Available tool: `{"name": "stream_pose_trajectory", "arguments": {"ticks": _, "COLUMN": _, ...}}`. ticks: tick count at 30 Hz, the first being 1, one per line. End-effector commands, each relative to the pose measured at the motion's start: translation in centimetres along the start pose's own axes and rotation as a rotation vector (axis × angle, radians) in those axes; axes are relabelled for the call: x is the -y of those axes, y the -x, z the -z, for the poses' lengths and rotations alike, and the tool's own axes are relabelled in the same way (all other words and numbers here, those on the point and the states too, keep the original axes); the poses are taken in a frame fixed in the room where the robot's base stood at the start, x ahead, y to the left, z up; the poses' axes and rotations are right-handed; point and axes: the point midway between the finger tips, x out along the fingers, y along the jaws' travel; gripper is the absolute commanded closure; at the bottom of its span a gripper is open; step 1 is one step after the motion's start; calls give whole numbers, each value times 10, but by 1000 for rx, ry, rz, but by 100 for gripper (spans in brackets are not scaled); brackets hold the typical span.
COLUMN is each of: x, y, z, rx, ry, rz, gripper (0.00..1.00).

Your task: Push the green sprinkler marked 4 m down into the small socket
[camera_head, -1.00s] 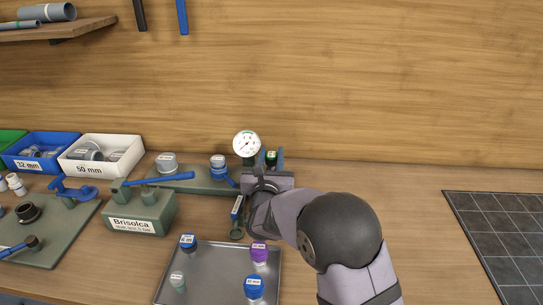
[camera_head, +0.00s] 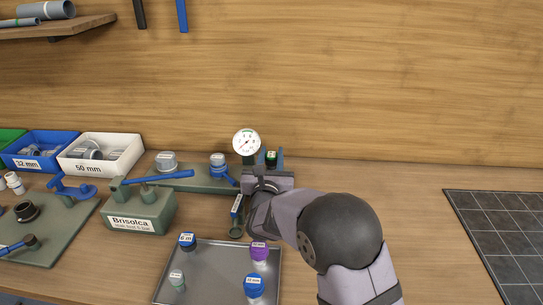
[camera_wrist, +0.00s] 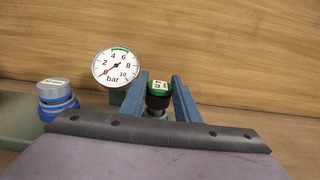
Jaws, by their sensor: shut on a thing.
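The green sprinkler (camera_wrist: 159,88) has a green cap with a white label and a dark body; the label is too small to read. It is upright between the blue fingers of my gripper (camera_wrist: 161,98), which is shut on it. In the head view the green sprinkler (camera_head: 271,156) shows just behind my wrist, beside the gauge, with my gripper (camera_head: 273,160) around it. The small socket is hidden below the sprinkler and behind my gripper, so I cannot tell whether the sprinkler touches it.
A pressure gauge (camera_head: 246,142) stands close on the left, its needle low. A blue-banded grey fitting (camera_head: 218,164) and a grey fitting (camera_head: 167,162) are on the green manifold further left. A metal tray (camera_head: 217,280) with several sprinklers lies in front.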

Motion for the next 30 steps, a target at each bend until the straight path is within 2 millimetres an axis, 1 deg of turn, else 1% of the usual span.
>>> {"name": "stream_pose_trajectory", "arguments": {"ticks": 30, "x": 0, "y": 0, "z": 10, "rx": -2, "ry": 1, "rz": 0, "gripper": 97}}
